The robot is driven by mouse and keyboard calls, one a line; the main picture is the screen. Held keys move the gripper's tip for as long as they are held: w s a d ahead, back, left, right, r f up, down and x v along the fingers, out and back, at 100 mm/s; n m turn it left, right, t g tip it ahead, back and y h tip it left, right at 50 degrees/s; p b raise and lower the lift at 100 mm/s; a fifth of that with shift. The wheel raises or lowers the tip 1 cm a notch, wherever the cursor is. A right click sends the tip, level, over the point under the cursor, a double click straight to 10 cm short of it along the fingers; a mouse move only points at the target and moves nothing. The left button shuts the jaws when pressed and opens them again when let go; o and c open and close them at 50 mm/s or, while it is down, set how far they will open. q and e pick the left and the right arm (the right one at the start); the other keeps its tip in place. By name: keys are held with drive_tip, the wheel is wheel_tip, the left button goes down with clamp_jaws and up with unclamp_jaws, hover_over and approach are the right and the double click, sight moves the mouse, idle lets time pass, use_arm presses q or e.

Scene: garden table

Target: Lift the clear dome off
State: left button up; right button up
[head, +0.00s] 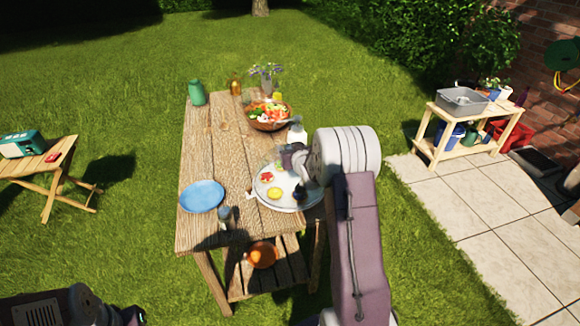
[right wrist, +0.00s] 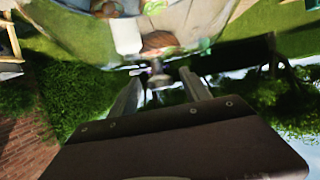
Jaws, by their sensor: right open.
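The clear dome (head: 266,172) sits over a round pale plate (head: 287,207) at the table's right front; it is hard to make out. Red and yellow food (head: 274,193) shows through it. My right gripper (head: 284,160) reaches in from the right at the dome's top. In the right wrist view its jaws (right wrist: 161,92) are open, and a small dark knob (right wrist: 157,77) shows between or just beyond the fingertips; contact cannot be told. My left gripper (head: 134,316) is at the bottom left corner, away from the table, mostly cut off.
The wooden table (head: 225,140) also bears a blue plate (head: 202,196), a salad bowl (head: 270,116), a green canister (head: 196,92), a white bottle (head: 297,133) and a flower vase (head: 267,84). An orange pot (head: 262,255) is on the lower shelf. The table's left middle is clear.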

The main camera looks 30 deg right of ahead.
drive_tip(key=shift+w+f, duration=0.3)
drive_tip(key=shift+w, duration=0.25)
drive_tip(key=shift+s+r, duration=0.15)
drive_tip(key=shift+s, duration=0.05)
drive_tip(key=c, duration=0.4)
clamp_jaws()
idle(0.4)
